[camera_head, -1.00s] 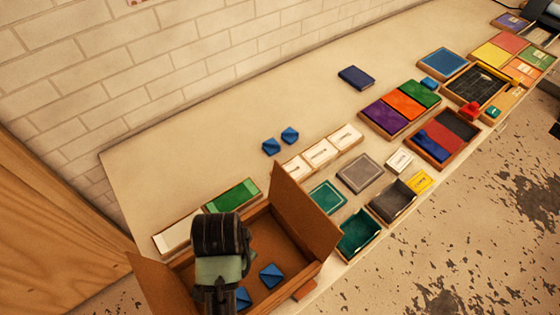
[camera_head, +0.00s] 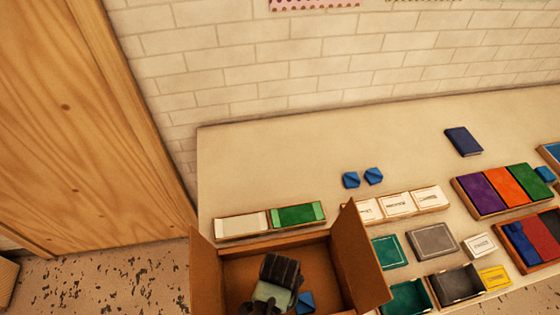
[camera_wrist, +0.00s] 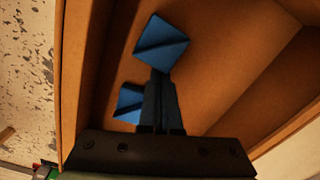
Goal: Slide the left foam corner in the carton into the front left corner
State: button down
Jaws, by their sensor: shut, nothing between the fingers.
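The open brown carton (camera_head: 352,262) stands at the bottom of the head view, its flaps up. My gripper (camera_wrist: 160,76) is shut and empty, pointing down inside it; it also shows in the head view (camera_head: 272,288). In the wrist view the left foam corner (camera_wrist: 161,42), a blue block, lies at the fingertips; I cannot tell whether they touch it. The other blue foam corner (camera_wrist: 129,102) lies beside the fingers, close to the carton's wall, and shows right of my gripper in the head view (camera_head: 306,302). The left foam corner is hidden in the head view.
A tray with white and green blocks (camera_head: 270,222) stands behind the carton. A dark green tray (camera_head: 406,297) and a grey tray (camera_head: 456,285) stand to its right. Two more blue foam corners (camera_head: 362,178) lie farther back. Speckled floor (camera_wrist: 27,70) lies beyond the carton's wall.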

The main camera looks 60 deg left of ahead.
jog(key=shift+f, duration=0.1)
jog(key=s+p, duration=0.1)
jog(key=s, duration=0.1)
jog(key=shift+s+r+p, duration=0.2)
jog(key=shift+s+p, duration=0.1)
jog(key=shift+p, duration=0.1)
jog(key=shift+s+a+f, duration=0.1)
jog(key=shift+s+f, duration=0.05)
jog(key=shift+s, duration=0.2)
jog(key=shift+w, duration=0.1)
